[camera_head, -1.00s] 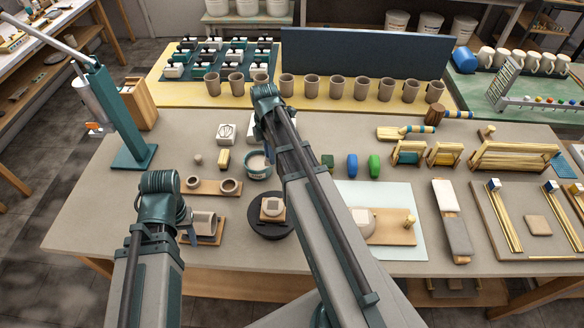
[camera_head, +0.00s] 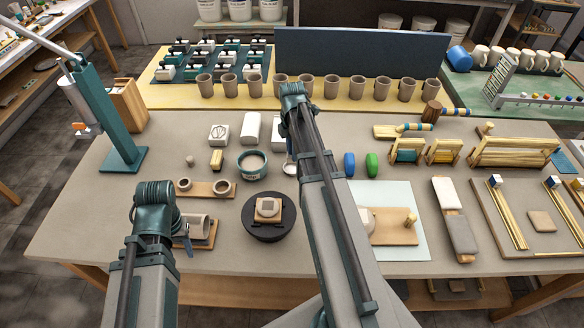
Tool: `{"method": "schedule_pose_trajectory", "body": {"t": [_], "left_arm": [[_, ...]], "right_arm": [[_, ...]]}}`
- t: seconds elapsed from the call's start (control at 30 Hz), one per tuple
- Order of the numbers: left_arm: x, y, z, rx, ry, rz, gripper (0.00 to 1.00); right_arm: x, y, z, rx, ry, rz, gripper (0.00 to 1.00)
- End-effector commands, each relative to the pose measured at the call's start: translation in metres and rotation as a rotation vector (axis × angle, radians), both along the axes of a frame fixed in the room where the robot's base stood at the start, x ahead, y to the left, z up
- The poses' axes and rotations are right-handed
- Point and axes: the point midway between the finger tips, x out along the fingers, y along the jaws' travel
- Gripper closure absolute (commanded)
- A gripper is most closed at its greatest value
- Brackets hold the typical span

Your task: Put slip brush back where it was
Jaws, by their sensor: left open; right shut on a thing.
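My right gripper (camera_head: 293,100) reaches over the back middle of the table, shut on the slip brush. Its jaws and the brush are largely hidden behind the arm, so I cannot see the brush's pose. A small pale dish-like thing (camera_head: 289,168) shows beside the arm. The teal bowl of pale slip (camera_head: 252,164) stands to its left. My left gripper (camera_head: 187,238) is open, low at the front left beside a grey cylinder on a wooden board (camera_head: 207,240); its arm hides most of it.
A dark round turntable (camera_head: 270,227) carries a small square piece. White blocks (camera_head: 219,135) stand behind the bowl. A row of brown cups (camera_head: 382,90) lines the back. Bare table lies left of the boards.

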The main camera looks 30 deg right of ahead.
Motion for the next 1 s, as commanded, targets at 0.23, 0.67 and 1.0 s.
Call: {"method": "schedule_pose_trajectory", "body": {"t": [0.23, 0.67, 1.0], "left_arm": [[0.000, 0.000, -0.011, 0.000, 0.000, 0.000, 0.50], [0.000, 0.000, -0.051, 0.000, 0.000, 0.000, 0.50], [0.000, 0.000, -0.051, 0.000, 0.000, 0.000, 0.50]], "right_arm": [[0.000, 0.000, -0.012, 0.000, 0.000, 0.000, 1.00], [0.000, 0.000, -0.051, 0.000, 0.000, 0.000, 1.00], [0.000, 0.000, -0.051, 0.000, 0.000, 0.000, 1.00]]}}
